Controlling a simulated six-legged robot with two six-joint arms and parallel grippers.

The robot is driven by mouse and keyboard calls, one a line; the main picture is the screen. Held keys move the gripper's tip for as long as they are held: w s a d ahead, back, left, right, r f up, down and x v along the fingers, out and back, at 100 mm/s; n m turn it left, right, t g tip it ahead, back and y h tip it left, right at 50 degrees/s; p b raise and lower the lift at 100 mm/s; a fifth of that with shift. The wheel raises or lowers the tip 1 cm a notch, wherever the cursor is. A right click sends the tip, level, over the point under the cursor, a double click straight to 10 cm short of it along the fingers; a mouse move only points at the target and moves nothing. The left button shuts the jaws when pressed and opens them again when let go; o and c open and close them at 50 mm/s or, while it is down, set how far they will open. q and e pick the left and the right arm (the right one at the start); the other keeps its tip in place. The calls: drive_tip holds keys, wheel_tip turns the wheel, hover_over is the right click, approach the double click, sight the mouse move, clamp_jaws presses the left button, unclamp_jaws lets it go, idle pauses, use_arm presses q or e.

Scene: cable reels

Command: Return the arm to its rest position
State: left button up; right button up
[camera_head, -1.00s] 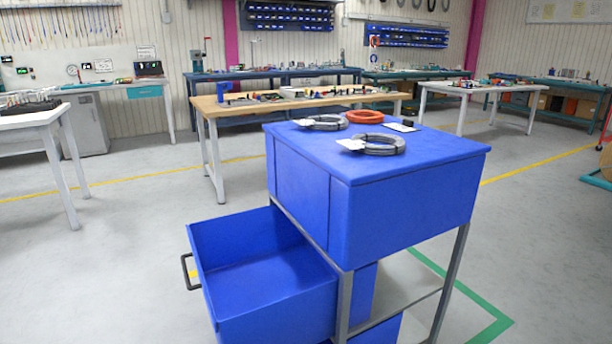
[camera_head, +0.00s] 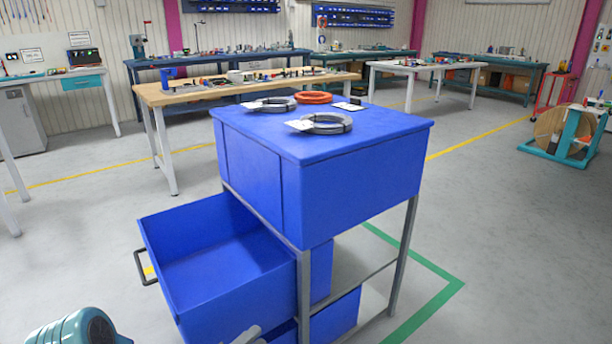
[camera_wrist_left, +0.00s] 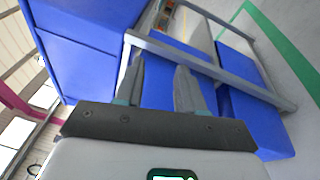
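My left arm shows at the bottom left of the head view as a teal joint, and a grey tip of my left gripper (camera_head: 248,336) shows at the bottom edge beside the open blue drawer (camera_head: 150,232). In the left wrist view, the two grey fingers of my left gripper (camera_wrist_left: 160,62) stand apart with nothing held between them. The blue cabinet's frame and panels lie beyond them. My right gripper is in neither view.
The blue cabinet (camera_head: 350,180) stands close ahead, its drawer pulled out to the left. Grey cable coils (camera_head: 326,124) and an orange coil (camera_head: 314,97) lie on top. A wooden bench (camera_head: 200,93) stands behind. Open floor lies right, before a cable reel (camera_head: 558,128).

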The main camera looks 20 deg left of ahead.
use_arm(q)
drive_tip(key=s+d+f+m+g+y, duration=0.1)
drive_tip(key=s+d+f+m+g, duration=0.3)
drive_tip(key=d, duration=0.3)
drive_tip(key=s+d+f+m+g+y, duration=0.1)
drive_tip(key=s+d+f+m+g, duration=0.1)
drive_tip(key=s+d+f+g, duration=0.35)
drive_tip(key=s+f+m+g+y, duration=0.1)
drive_tip(key=s+f+m+g, duration=0.25)
drive_tip(key=s, duration=0.35)
drive_tip(key=s+f+m+g+y, duration=0.1)
drive_tip(key=s+f+m+g, duration=0.25)
drive_tip(key=s, duration=0.45)
wheel_tip(320, 180, up, 24)
drive_tip(key=p, duration=2.4)
drive_tip(key=shift+w+d, duration=0.2)
drive_tip(key=shift+d, duration=0.1)
